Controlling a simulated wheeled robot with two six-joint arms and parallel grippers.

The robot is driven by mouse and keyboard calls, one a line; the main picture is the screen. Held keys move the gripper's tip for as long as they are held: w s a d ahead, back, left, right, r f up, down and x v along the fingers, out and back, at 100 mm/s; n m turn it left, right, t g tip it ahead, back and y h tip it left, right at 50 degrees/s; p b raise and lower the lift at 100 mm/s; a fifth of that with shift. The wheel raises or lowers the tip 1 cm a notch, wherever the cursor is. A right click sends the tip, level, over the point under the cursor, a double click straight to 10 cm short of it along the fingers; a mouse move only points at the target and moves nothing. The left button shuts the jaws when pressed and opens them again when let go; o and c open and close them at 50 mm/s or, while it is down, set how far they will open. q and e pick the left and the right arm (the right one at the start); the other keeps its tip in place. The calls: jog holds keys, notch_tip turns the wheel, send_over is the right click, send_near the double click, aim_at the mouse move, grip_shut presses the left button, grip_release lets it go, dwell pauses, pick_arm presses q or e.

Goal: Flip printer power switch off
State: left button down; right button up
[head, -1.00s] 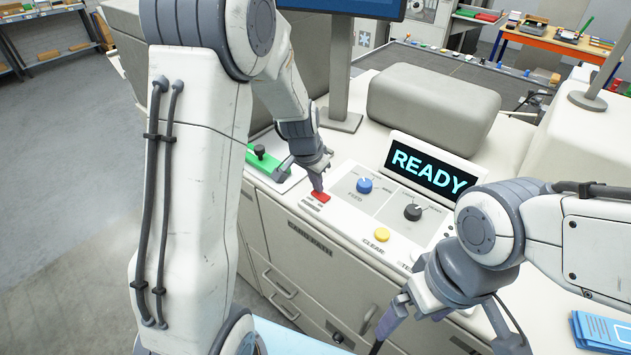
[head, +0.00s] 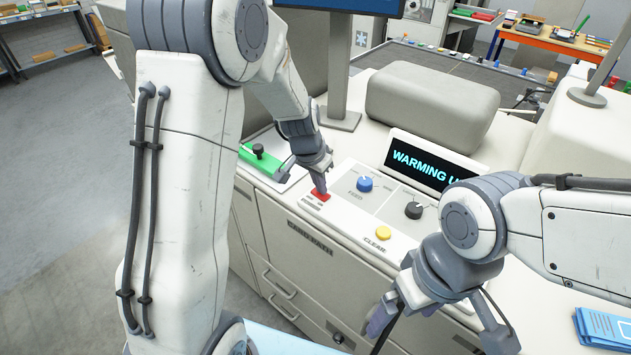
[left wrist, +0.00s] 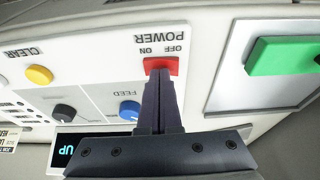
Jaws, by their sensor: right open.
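The red power switch (head: 321,197) is on the front left of the printer's control panel. In the left wrist view the red switch (left wrist: 161,64) shows beside the labels "POWER", "ON" and "OFF". My left gripper (head: 319,189) is shut and empty, with its fingertips (left wrist: 160,76) at the switch and covering part of it. They look in contact, but I cannot tell how hard they press. The printer's display (head: 430,161) reads "WARMING U", its end hidden by my right arm. My right gripper (head: 440,338) is open and empty in front of the panel.
A blue knob (head: 365,184), a dark knob (head: 413,210) and a yellow button (head: 383,233) sit right of the switch. A green plate (head: 262,159) with a black knob lies to its left. A monitor post (head: 338,75) stands behind.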

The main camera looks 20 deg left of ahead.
pick_arm(q)
jog(key=shift+r, duration=0.1)
jog(key=r+p, duration=0.2)
jog(key=r, duration=0.1)
jog(key=r+p, duration=0.1)
jog(key=p, duration=0.1)
jog(key=shift+d+r, duration=0.3)
jog(key=shift+r, duration=0.05)
jog(key=shift+s+a+r+b, duration=0.1)
jog(key=shift+s+r+b, duration=0.3)
jog(key=shift+b, duration=0.55)
notch_tip(320, 180, up, 7)
jog(key=b, duration=0.2)
send_over(321, 196)
jog(key=s, duration=0.2)
jog(key=shift+s+a+r, duration=0.25)
jog(key=shift+r, duration=0.25)
jog(key=a+b, duration=0.1)
jog(key=b, duration=0.3)
jog(key=shift+w+a+r+b, duration=0.1)
jog(key=shift+w+b, duration=0.05)
jog(key=shift+b, duration=0.15)
